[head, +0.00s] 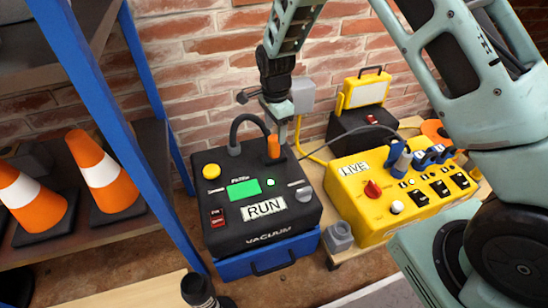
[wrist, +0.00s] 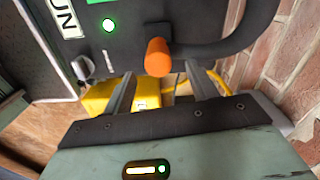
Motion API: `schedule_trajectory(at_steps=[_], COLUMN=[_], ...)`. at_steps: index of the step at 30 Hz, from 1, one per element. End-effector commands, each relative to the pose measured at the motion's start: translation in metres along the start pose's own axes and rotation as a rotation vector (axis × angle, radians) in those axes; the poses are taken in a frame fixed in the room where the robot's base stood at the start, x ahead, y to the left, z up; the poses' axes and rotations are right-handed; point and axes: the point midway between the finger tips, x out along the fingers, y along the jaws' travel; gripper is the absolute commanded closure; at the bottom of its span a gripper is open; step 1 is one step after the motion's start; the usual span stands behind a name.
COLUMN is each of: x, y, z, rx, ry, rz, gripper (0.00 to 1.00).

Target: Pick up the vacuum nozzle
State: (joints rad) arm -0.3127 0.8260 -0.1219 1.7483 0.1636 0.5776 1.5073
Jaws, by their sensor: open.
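The vacuum nozzle is an orange cylinder (head: 273,147) at the end of a curved black hose (head: 238,128) on top of the black vacuum unit (head: 210,180). In the wrist view the orange nozzle (wrist: 157,58) shows end-on, just past and between the fingertips. My gripper (head: 282,130) is above and close behind the nozzle in the head view. Its two grey fingers (wrist: 158,74) are spread apart with nothing held between them. Whether a finger touches the nozzle cannot be told.
A yellow control box (head: 370,222) marked LIVE stands to the right, with a yellow work lamp (head: 362,92) behind it. A blue shelf post (head: 95,120) and orange cones (head: 100,172) are at the left. A brick wall (head: 215,40) is close behind.

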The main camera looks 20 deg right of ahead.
Motion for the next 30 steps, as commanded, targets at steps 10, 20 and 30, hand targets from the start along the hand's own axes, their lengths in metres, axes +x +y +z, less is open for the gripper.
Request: schedule_trajectory(at_steps=[10, 20, 30], x=[0.026, 0.069, 0.070], y=[0.000, 0.002, 0.002], z=[0.001, 0.003, 0.004], rx=[-0.001, -0.001, -0.001], ry=[0.000, 0.000, 0.000], rz=[-0.001, -0.001, -0.002], gripper=[0.42, 0.42, 0.62])
